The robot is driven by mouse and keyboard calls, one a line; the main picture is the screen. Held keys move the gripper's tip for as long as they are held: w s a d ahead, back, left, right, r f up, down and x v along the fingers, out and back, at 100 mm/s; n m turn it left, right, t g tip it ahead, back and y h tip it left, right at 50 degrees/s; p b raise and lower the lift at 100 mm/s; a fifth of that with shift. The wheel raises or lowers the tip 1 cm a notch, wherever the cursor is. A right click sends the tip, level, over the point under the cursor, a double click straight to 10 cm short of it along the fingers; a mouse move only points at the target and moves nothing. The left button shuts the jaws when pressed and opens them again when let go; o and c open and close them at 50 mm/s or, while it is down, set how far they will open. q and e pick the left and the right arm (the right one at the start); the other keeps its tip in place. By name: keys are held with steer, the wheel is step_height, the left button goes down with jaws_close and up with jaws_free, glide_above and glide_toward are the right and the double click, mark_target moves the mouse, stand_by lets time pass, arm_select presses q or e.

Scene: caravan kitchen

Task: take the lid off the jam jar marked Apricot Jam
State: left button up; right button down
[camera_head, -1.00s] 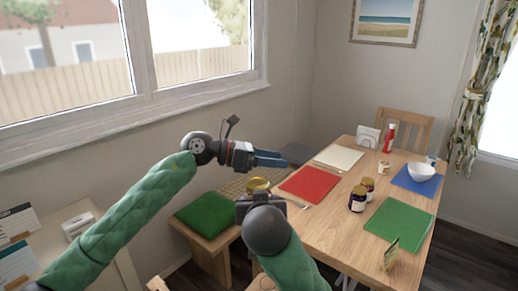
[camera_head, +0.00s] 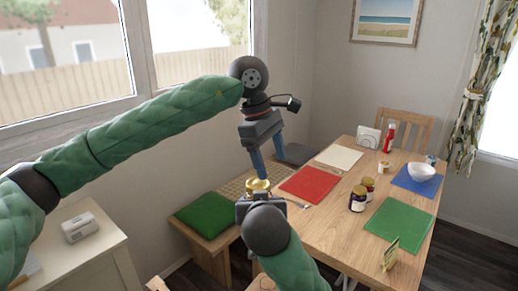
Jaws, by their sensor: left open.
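A jar with a gold lid (camera_head: 257,185) shows just above my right gripper (camera_head: 256,198), beside the left edge of the table. My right gripper is shut on this jar. Its wrist hides most of the jar, and no label can be read. My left gripper (camera_head: 271,166) is open with its blue fingers pointing down, above and slightly right of the gold lid. One fingertip looks close to the lid; I cannot tell whether it touches. Two more jars stand on the table, a dark one (camera_head: 357,199) in front and another (camera_head: 368,186) behind it.
The wooden table (camera_head: 320,230) carries a red mat (camera_head: 309,184), a green mat (camera_head: 398,219), a white bowl (camera_head: 420,172), a red bottle (camera_head: 389,138) and a small card (camera_head: 391,254). A bench with a green cushion (camera_head: 207,214) stands below the window. The table's near left part is clear.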

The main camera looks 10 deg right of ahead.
mark_target(259, 182)
arm_select(q)
steer(key=a+r+y, duration=0.1)
steer(key=a+r+m+t+y, duration=0.1)
steer(key=y, duration=0.1)
steer(key=shift+w+a+r, duration=0.15)
steer(key=shift+a+r, duration=0.05)
steer(key=shift+a, duration=0.1)
steer(key=shift+f, duration=4)
steer(key=shift+c, duration=0.4)
steer(key=c, duration=0.9)
steer(key=n, duration=0.5)
steer(key=shift+w+r, duration=0.1)
steer(key=n, duration=0.6)
steer(key=shift+n, duration=0.3)
steer(key=shift+r, duration=0.4)
